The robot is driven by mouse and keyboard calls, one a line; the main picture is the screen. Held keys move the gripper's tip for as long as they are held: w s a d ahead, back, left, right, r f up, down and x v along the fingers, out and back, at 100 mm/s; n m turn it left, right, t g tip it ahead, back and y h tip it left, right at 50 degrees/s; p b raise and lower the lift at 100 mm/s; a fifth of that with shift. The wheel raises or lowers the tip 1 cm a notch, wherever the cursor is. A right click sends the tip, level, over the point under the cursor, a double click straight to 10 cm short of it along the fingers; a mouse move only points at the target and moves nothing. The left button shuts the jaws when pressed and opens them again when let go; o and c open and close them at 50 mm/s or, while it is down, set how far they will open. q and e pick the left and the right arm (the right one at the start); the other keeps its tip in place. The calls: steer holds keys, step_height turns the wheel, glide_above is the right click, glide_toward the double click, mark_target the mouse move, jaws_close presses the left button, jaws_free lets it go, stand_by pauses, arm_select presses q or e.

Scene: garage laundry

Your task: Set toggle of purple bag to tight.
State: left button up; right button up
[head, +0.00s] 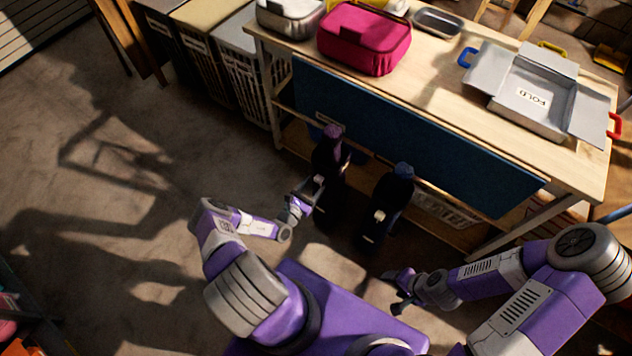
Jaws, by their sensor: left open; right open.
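The purple bag (331,152) is a dark, tall bag with a purple top, in front of the workbench. It is in shadow, so its cord and toggle setting cannot be made out. My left gripper (309,192) is open at the bag's left side, close to a small pale part that may be the toggle. I cannot tell whether it touches the bag. My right gripper (396,292) is open and empty, low and to the right, apart from the bags.
A similar bag with a blue top (397,187) stands just right of the purple one. Behind them is the workbench (440,95) with a blue front panel, a pink case (364,38) and a grey folding box (535,95). Laundry hampers (222,60) stand left.

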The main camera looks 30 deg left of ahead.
arm_select(q)
steer(key=s, duration=0.5)
steer(key=shift+a+p, duration=0.2)
steer(key=shift+p, duration=0.2)
steer(key=s+d+r+m+g+h, duration=0.25)
steer(key=d+m+g+h, duration=0.4)
steer(key=d, duration=0.45)
steer(key=s+d+r+m+g+h, duration=0.2)
steer(key=s+d+m+g+h, duration=0.2)
steer(key=d+m+g+h, duration=0.5)
steer(key=s+d+r+m+g+y, duration=0.2)
steer(key=s+m+g+y, duration=0.3)
steer(key=s+m+y, duration=0.5)
steer(key=r+m+t, duration=0.1)
steer(key=m, duration=0.1)
steer(key=w+a+r+m+t+y, duration=0.1)
steer(key=r+m, duration=0.1)
steer(key=r+m+t+y, duration=0.1)
steer(key=r+m, duration=0.1)
steer(key=m, duration=0.1)
steer(key=shift+w+a+r+y, duration=0.2)
steer(key=shift+w+a+y, duration=0.05)
steer(key=shift+w+a, duration=0.05)
